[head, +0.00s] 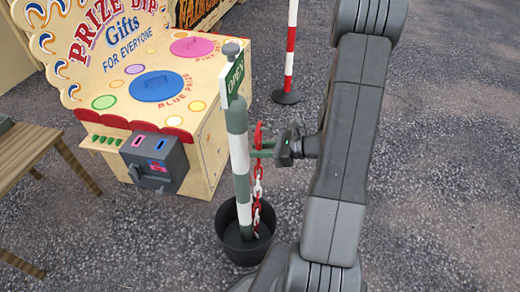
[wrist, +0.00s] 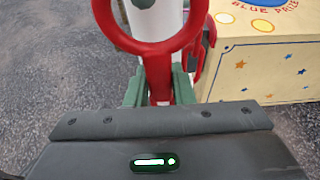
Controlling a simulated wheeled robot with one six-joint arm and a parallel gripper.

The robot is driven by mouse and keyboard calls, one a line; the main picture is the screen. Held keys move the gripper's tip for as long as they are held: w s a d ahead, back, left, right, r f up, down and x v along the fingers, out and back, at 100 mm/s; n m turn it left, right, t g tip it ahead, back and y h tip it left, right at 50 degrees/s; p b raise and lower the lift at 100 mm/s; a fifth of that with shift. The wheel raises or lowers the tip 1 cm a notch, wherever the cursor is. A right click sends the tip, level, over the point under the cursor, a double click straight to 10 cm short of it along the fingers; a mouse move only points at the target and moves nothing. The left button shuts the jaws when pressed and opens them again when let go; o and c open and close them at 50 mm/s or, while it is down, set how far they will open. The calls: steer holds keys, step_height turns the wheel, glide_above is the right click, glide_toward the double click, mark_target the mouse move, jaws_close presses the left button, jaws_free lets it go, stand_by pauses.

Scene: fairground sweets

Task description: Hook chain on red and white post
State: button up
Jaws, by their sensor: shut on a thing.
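The red and white post (head: 291,45) stands upright on a dark round base (head: 286,97) at the back, top out of view. The red and white chain (head: 257,188) hangs down close beside a green and white post (head: 240,150). My gripper (head: 262,148) is shut on the chain's red end link, well in front of the red and white post. In the wrist view the large red ring (wrist: 150,45) rises from between my green fingers (wrist: 158,92). I cannot tell where the chain's lower end is fastened.
The green and white post bears an OPEN sign (head: 235,79) and stands in a black bucket (head: 228,243). A prize dip stall (head: 205,125) is left, with a grey coin box (head: 157,163). A wooden table (head: 25,150) is far left. Gravel at right is clear.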

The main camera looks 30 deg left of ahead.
steer(key=shift+r, duration=0.15)
stand_by(0.4)
steer(key=shift+r+p, duration=1)
steer(key=shift+r, duration=0.05)
steer(key=w+d, duration=0.1)
steer(key=d, duration=0.6)
steer(key=shift+w+d, duration=0.2)
steer(key=shift+w, duration=0.15)
stand_by(1.2)
